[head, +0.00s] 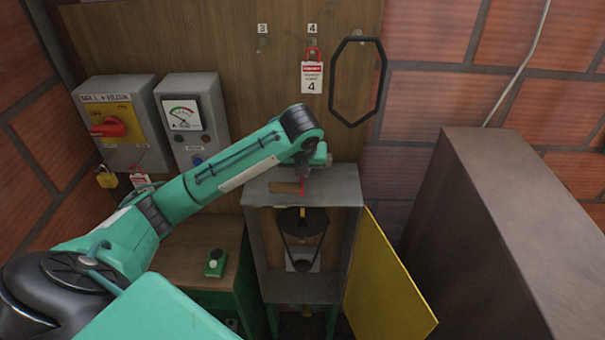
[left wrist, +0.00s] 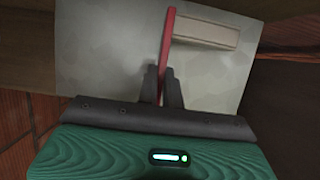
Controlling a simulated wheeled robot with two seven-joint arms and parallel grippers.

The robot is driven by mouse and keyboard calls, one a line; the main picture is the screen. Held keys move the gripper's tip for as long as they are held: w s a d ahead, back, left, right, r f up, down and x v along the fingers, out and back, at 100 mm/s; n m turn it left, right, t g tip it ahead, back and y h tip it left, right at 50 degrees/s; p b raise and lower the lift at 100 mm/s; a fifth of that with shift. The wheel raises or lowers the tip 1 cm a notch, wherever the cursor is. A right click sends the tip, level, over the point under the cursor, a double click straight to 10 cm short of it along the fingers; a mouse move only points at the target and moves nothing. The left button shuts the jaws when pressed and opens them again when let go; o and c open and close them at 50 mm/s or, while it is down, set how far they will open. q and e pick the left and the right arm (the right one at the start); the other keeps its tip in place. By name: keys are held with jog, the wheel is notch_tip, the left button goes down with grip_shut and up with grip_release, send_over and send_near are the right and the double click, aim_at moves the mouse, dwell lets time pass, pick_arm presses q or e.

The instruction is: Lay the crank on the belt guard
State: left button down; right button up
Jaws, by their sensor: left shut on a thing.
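My left gripper (head: 302,173) is over the grey top of the belt guard (head: 345,187) and points down at it. In the left wrist view its fingers (left wrist: 162,100) are shut on the red bar of the crank (left wrist: 168,50). The crank's pale wooden handle (left wrist: 205,32) extends to the right from the bar's far end. In the head view the crank's red bar (head: 301,187) shows below the fingers, over the guard's top. I cannot tell whether the crank touches the guard. My right gripper is not in view.
The guard's yellow door (head: 385,280) stands open, showing a belt and pulleys (head: 303,223) inside. A tag (head: 312,78) and a black belt loop (head: 357,80) hang on the wooden board behind. A large brown cabinet (head: 480,220) stands right. A small green control box (head: 215,263) sits on the left bench.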

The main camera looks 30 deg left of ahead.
pick_arm(q)
notch_tip(320, 180, down, 2)
jog(key=shift+f+p, duration=0.1)
jog(key=shift+p, duration=0.55)
jog(key=shift+w+a+f+p, duration=0.1)
jog(key=shift+w+f+p, duration=0.1)
jog(key=shift+p, duration=0.2)
jog(key=shift+w+a+f, duration=0.15)
jog(key=shift+f, duration=0.15)
jog(key=c, duration=1.6)
grip_release()
jog(key=shift+f, duration=0.1)
jog(key=shift+o, duration=0.2)
